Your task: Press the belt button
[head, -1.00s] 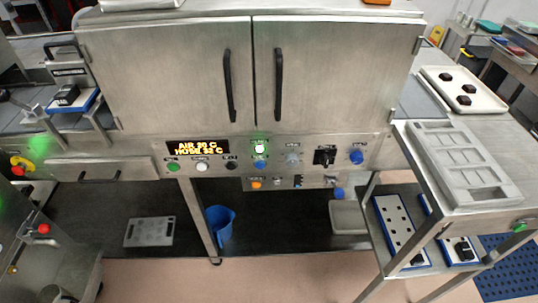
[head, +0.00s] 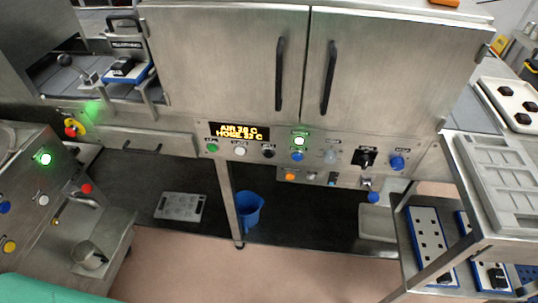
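No label that reads "belt" is legible, so I cannot tell which button is the belt button. The cabinet's control panel (head: 225,160) carries a green button (head: 212,148), a white button (head: 240,151), a black button (head: 268,153), a lit green-white button (head: 299,141), a blue button (head: 298,156) and an orange button (head: 290,177). The machine at the left has a lit green-white button (head: 46,159), a white button (head: 44,200), a red button (head: 87,188), a blue button (head: 5,207) and a yellow button (head: 9,246). Neither gripper shows.
A yellow-collared red button (head: 73,129) sits left of a drawer (head: 145,142). A blue bucket (head: 249,211) is under the cabinet. A shelved table (head: 500,247) stands at the right. The pinkish floor (head: 250,275) in front is clear.

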